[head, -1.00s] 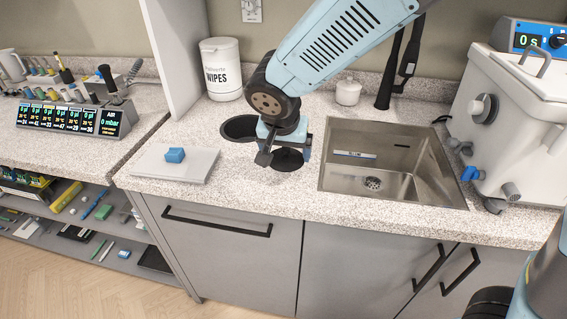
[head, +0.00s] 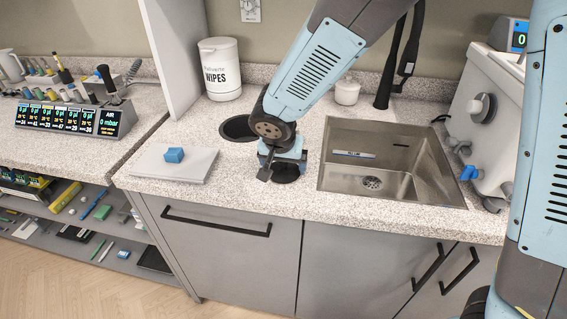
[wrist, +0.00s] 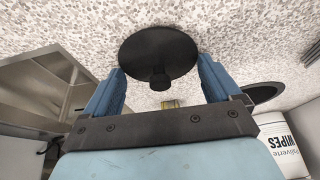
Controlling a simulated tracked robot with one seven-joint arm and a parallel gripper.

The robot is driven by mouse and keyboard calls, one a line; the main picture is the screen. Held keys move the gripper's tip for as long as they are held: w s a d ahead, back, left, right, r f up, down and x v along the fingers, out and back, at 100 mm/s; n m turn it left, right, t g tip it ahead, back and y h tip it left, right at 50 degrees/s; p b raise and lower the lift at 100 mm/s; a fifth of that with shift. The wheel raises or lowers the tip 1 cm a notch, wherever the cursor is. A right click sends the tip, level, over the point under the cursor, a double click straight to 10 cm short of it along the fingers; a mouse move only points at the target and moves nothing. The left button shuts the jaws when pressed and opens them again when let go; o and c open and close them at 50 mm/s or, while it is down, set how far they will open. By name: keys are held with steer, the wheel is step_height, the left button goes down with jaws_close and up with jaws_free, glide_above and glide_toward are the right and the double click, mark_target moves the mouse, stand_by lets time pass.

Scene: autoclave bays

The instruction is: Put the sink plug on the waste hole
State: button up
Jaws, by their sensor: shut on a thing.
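The sink plug is a black disc with a short knob (wrist: 158,50). In the head view it shows as a dark disc (head: 286,174) under my gripper (head: 283,160), left of the sink. My gripper (wrist: 160,72) is shut on the plug, one blue finger at each side of the disc. I cannot tell whether the plug touches the counter or hangs just above it. A round drain (head: 372,182), the waste hole, lies in the floor of the steel sink (head: 425,190). A separate dark round opening (head: 236,128) is in the counter behind and left of my gripper.
A wipes tub (head: 219,70), a white jar (head: 347,92) and a black tap (head: 388,85) stand behind. A blue pen-like item (head: 352,154) lies in the sink. A white autoclave (head: 485,95) stands at right.

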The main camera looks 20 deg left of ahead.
steer(key=shift+f, duration=0.2)
steer(key=o, duration=0.7)
steer(key=shift+c, duration=0.2)
steer(key=shift+o, duration=0.5)
steer(key=shift+s+d+f, duration=0.1)
steer(key=shift+r, duration=0.35)
steer(key=v, duration=1.1)
steer(key=shift+r, duration=0.4)
steer(key=shift+s, duration=0.15)
